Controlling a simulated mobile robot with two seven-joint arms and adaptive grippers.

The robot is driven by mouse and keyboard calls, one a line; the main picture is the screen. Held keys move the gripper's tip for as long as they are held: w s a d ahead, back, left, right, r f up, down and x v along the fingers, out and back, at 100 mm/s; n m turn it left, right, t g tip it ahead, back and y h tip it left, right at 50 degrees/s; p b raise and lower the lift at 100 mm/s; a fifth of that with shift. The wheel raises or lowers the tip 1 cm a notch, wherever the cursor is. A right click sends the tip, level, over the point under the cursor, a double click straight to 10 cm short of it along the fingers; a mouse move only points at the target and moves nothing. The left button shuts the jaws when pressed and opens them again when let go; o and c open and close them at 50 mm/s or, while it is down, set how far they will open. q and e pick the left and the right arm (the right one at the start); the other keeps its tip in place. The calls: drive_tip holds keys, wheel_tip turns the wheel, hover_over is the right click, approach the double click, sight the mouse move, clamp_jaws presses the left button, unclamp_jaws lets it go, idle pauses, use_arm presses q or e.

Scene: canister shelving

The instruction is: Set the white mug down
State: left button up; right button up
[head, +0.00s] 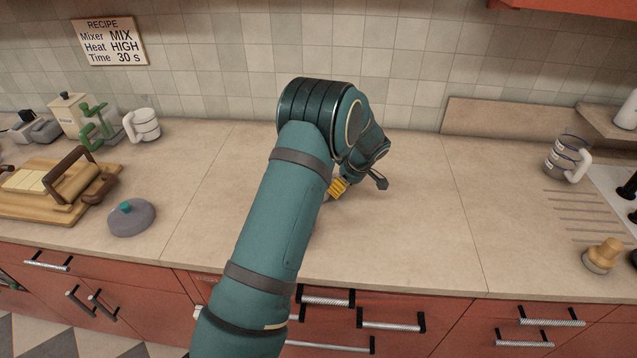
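A white mug-like vessel (147,124) with a handle on its left stands upright on the counter at the back left, apart from my gripper. I cannot tell if it is the task's mug. One teal arm of mine, seemingly the left, reaches up from the bottom, left of centre, and bends over the middle of the counter. Its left gripper (362,184) is mostly hidden behind the arm. One dark finger and a ribbed yellow piece show. Whether it is open or shut, or holds anything, is hidden. My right gripper is not in view.
A wooden board (42,205) with a rolling pin, a grey lid (131,217) and a green-handled item (95,128) are at left. A clear jug (566,158) and a wooden-knobbed item (603,256) are at right. The counter's middle is largely clear.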

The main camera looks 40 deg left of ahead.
use_arm(q)
drive_tip(key=shift+r, duration=0.1)
clamp_jaws()
idle(0.3)
